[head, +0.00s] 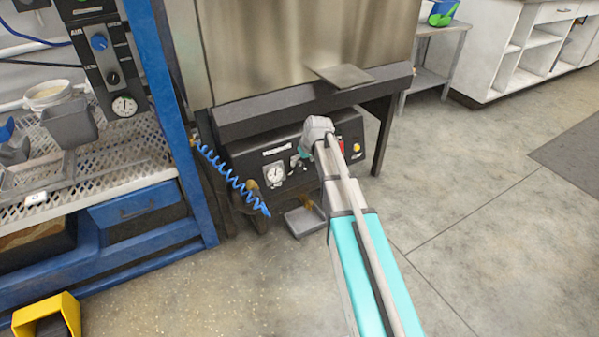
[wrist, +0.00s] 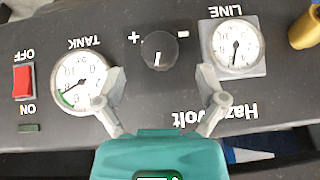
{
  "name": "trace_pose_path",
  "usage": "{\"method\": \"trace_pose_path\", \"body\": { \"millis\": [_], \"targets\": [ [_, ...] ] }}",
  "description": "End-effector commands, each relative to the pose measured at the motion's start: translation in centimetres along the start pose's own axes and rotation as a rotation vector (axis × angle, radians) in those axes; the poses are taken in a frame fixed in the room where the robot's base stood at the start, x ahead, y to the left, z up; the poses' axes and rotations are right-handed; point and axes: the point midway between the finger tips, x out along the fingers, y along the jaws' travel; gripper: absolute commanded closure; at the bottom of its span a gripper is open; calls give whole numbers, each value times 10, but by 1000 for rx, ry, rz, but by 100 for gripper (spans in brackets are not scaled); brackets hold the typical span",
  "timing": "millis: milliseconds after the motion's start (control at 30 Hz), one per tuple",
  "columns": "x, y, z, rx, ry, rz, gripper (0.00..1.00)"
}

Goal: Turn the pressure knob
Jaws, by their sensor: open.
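A round black knob (wrist: 159,50) with a white pointer line sits between a plus and a minus mark on the dark control panel (wrist: 130,15) in the wrist view. My gripper (wrist: 162,74) is open and empty, with one finger to each side of the knob and below it in the picture. The fingers look apart from the knob; their height above the panel is hard to tell. In the head view my gripper (head: 303,152) is at the front of the panel under the machine, and my arm hides the knob.
A TANK gauge (wrist: 80,80), a LINE gauge (wrist: 236,46), a red switch (wrist: 23,82) and a brass fitting (wrist: 304,30) flank the knob. A coiled blue hose (head: 228,175) hangs left of the panel. A grey tray (head: 304,220) lies below; open floor lies right.

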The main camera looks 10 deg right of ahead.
Motion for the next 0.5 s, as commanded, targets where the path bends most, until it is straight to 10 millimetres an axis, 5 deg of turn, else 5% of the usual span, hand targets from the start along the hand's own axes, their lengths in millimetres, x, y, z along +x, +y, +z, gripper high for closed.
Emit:
{"method": "trace_pose_path", "body": {
  "millis": [500],
  "targets": [
    [40, 0, 0, -1, 0, 0, 10]
  ]
}}
